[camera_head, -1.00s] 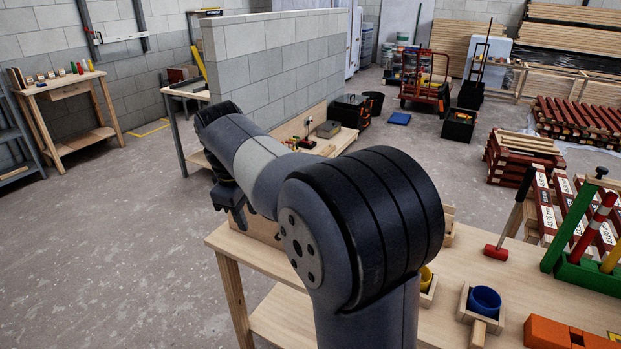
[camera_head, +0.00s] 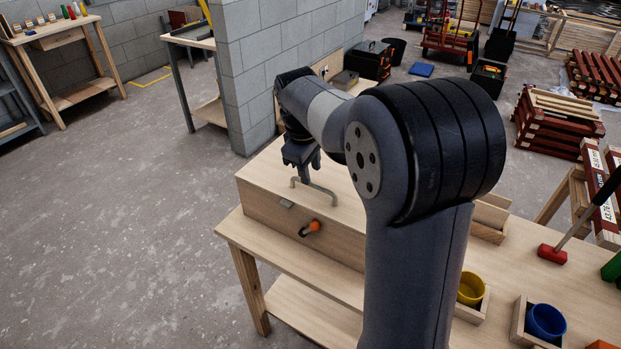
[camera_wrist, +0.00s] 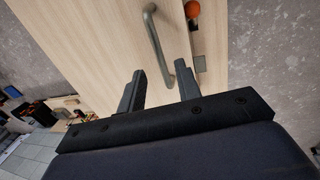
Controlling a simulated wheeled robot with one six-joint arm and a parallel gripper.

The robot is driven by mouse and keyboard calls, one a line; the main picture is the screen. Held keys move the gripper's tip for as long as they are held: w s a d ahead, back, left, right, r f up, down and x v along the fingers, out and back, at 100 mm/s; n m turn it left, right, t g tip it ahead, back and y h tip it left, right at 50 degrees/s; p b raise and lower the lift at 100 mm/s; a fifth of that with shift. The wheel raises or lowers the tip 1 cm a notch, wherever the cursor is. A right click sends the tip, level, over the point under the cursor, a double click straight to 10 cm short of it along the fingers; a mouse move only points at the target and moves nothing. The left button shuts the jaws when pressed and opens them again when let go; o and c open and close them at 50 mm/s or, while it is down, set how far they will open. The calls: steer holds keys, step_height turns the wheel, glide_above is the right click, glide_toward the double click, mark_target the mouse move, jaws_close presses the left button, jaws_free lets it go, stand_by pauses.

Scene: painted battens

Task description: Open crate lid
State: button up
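The crate (camera_head: 262,213) is a pale wooden box on the near workbench, with its flat lid (camera_head: 262,172) down. A grey bar handle (camera_head: 318,188) stands on the lid. On the crate's front are a small grey plate (camera_head: 287,203) and a dark lever with an orange knob (camera_head: 314,226). My gripper (camera_head: 304,164) points down over the lid, just behind the handle. In the wrist view my gripper (camera_wrist: 158,90) has its fingers apart and empty. The handle (camera_wrist: 154,32) runs ahead of them, its near end between the fingertips in the picture; contact cannot be told. My arm hides the crate's right part.
The workbench (camera_head: 285,265) also carries a yellow cup (camera_head: 471,289), a blue cup (camera_head: 546,320) and a red-headed mallet (camera_head: 553,254) on the right. A grey block wall (camera_head: 270,70) stands behind the crate. The floor at left is open.

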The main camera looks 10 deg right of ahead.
mark_target(312, 186)
steer(key=shift+w+d+f, duration=0.15)
steer(key=shift+f, duration=0.85)
steer(key=shift+w+d+f, duration=0.15)
steer(key=shift+f, duration=0.85)
steer(key=shift+c, duration=0.4)
jaws_close()
